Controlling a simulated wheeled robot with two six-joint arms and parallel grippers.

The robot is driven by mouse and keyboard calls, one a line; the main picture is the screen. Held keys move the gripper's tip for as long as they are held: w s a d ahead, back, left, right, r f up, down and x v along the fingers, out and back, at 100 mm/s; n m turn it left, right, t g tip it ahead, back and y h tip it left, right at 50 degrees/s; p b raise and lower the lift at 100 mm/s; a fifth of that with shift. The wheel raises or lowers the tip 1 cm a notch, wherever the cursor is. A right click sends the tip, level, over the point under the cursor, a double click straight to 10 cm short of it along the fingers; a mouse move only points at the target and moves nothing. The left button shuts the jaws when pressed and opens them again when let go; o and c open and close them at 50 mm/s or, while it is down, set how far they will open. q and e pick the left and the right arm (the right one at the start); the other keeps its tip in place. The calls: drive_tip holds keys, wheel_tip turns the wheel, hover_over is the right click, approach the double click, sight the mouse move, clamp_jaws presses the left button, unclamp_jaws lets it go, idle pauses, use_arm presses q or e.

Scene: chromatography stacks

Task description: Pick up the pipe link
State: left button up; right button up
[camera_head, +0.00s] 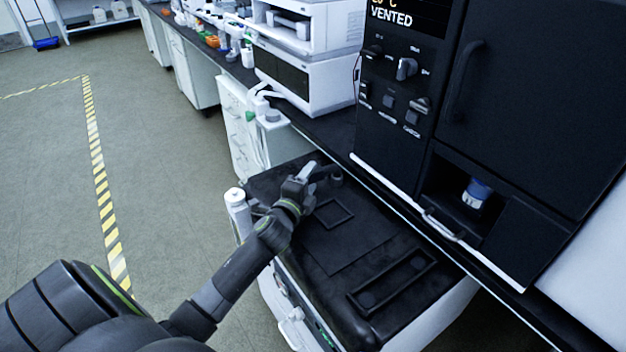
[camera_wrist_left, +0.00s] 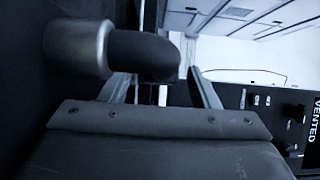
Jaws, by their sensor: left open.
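The pipe link (camera_wrist_left: 143,56) is a dark curved elbow with a silver collar at one end, seen close in the left wrist view. In the head view a small dark stub (camera_head: 336,177) beside my left gripper looks like part of it, mostly hidden by the gripper. My left gripper (camera_head: 309,171) is low over the far end of the black cart top. In the left wrist view its fingers (camera_wrist_left: 163,88) are spread, with the dark end of the elbow across the gap. I cannot tell whether they touch it. My right gripper is not in view.
The black cart top (camera_head: 365,245) has a square frame (camera_head: 333,213) and a long recessed holder (camera_head: 392,283). A white bottle (camera_head: 237,205) stands at its left side. A black instrument (camera_head: 400,110) and a white stacked unit (camera_head: 305,75) stand on the bench behind. The floor at left is clear.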

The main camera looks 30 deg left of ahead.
use_arm(q)
drive_tip(key=c, duration=0.8)
clamp_jaws()
